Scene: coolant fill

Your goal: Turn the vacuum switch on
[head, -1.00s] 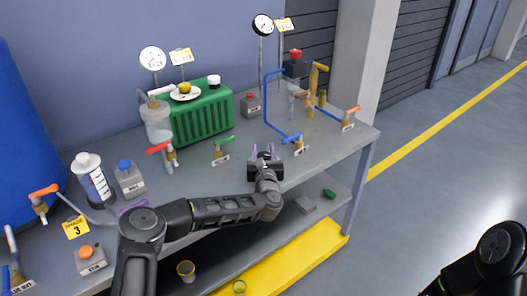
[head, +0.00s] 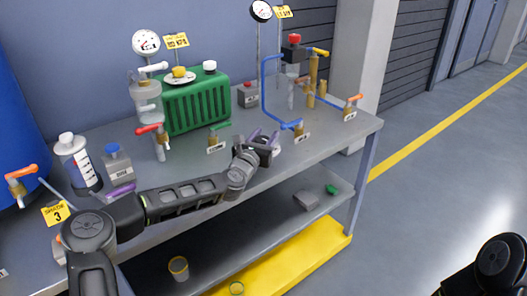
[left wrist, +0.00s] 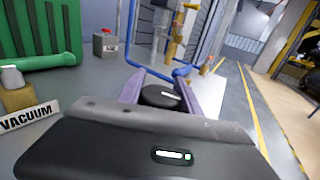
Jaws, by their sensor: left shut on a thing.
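A black round knob (left wrist: 160,95) with a white line sits between the purple fingers of my left gripper (left wrist: 160,88) in the left wrist view. The fingers are shut on its sides. In the head view my left gripper (head: 264,138) is low over the front of the bench top, angled to the right, and mostly hides the knob. A "VACUUM" label (left wrist: 28,117) stands to the left in the left wrist view, in front of a brass fitting (left wrist: 18,97). My right gripper is out of view; only part of that arm shows at bottom right.
A green ribbed tank (head: 198,106) stands behind. The bench top (head: 335,133) is clear at front right.

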